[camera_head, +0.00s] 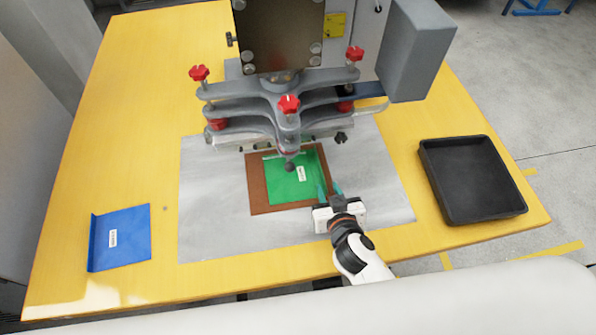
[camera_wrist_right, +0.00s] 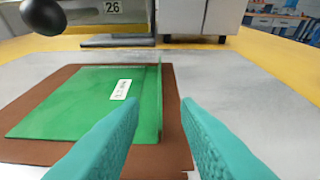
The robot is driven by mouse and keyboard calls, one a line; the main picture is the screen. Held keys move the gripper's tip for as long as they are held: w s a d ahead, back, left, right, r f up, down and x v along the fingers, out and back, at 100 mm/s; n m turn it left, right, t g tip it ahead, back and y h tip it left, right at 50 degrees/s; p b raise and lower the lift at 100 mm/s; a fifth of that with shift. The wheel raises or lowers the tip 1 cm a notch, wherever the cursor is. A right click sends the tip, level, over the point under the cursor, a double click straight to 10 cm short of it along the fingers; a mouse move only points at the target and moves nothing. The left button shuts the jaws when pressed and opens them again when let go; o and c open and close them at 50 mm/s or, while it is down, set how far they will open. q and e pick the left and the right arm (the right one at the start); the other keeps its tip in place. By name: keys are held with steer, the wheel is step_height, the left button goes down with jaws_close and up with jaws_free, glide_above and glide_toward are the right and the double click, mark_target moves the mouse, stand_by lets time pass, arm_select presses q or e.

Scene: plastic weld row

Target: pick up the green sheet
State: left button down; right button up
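The green sheet (camera_head: 290,182) lies on a brown mat (camera_head: 256,197) under the press in the head view, with a small white label on it. In the right wrist view the green sheet (camera_wrist_right: 90,100) has a raised edge along its right side. My right gripper (camera_head: 329,190) is at the right edge of the sheet. In the right wrist view its teal fingers (camera_wrist_right: 160,108) are apart, with the raised edge ahead between them and nothing held. My left gripper is not in view.
The press with red knobs (camera_head: 288,103) stands over the back of the mat. A blue sheet (camera_head: 120,238) lies at the left of the yellow table (camera_head: 110,130). A black tray (camera_head: 474,215) stands at the right. The grey plate (camera_head: 215,230) around the mat is clear.

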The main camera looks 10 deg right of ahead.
mark_target(324, 179)
steer(key=x, duration=0.3)
steer(key=shift+w+f, duration=0.1)
steer(key=shift+w, duration=0.25)
jaws_close()
